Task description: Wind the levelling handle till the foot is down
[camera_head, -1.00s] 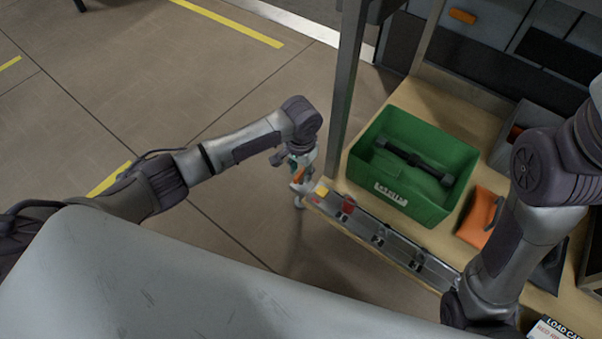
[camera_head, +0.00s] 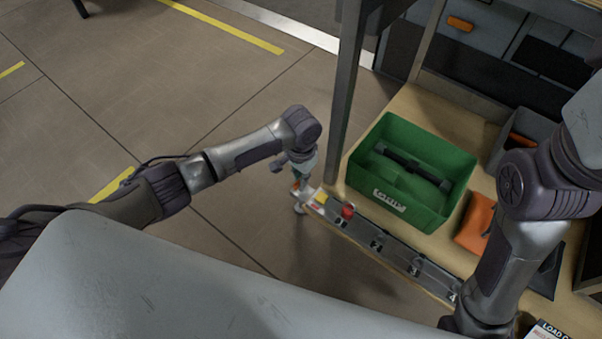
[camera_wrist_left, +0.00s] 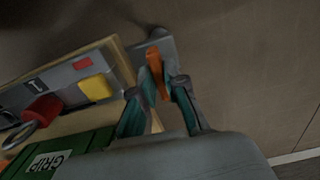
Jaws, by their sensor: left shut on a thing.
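The levelling handle has an orange grip (camera_wrist_left: 154,66) on a grey crank arm (camera_wrist_left: 150,47) at the end of the bench. In the left wrist view my left gripper (camera_wrist_left: 161,90) is shut with the orange grip between its teal-padded fingers. In the head view the left gripper (camera_head: 299,176) is at the near-left bench corner, mostly hidden by its wrist. A small pale round part (camera_head: 299,208) shows below that corner; I cannot tell whether it is the foot or whether it touches the floor. My right gripper is out of view beyond the bottom edge.
A metal rail with a yellow block (camera_head: 321,197) and a red knob (camera_head: 347,212) runs along the bench edge. A green crate (camera_head: 409,205) and an orange pouch (camera_head: 474,222) sit on the bench. A grey post (camera_head: 344,100) stands close right of my left wrist. Floor left is clear.

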